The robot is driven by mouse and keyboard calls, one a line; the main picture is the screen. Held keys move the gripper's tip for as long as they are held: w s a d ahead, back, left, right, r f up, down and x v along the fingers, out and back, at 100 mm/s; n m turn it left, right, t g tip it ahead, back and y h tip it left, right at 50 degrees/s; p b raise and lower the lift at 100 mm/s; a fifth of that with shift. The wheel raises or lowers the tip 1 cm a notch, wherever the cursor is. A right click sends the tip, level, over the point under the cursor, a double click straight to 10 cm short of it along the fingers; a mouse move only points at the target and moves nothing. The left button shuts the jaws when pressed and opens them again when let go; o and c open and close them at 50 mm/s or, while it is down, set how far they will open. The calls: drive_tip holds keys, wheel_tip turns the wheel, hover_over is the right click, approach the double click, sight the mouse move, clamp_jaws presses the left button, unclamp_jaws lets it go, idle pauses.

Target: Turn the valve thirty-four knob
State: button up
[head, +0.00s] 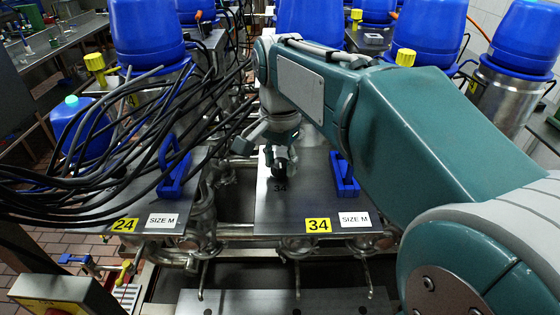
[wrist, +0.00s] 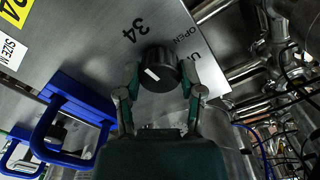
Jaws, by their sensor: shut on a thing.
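The valve thirty-four knob is a black round knob (wrist: 159,70) with a white mark, on a grey metal panel (wrist: 95,35) printed "34" and "OPEN". My gripper (wrist: 158,84) is shut on it, with one finger on each side. In the head view my gripper (head: 279,158) reaches down to the panel (head: 300,205), which bears a yellow "34" label (head: 318,225) and a "SIZE M" label. The knob (head: 280,172) is partly hidden there by the fingers, and its mark cannot be made out.
A blue handle (head: 343,176) stands on the panel right of my gripper. Panel 24 (head: 120,215), with its own blue handle (head: 173,166), lies to the left. Black cables (head: 90,160) hang over it. Blue-capped vessels stand behind. Pipes run beneath the panels.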

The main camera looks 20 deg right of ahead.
sight(278, 162)
drive_tip(key=n, duration=0.4)
drive_tip(key=shift+n, duration=2.5)
drive_tip(key=o, duration=1.2)
drive_tip(key=shift+f, duration=0.1)
drive_tip(key=shift+c, duration=0.2)
wheel_tip(278, 162, up, 12)
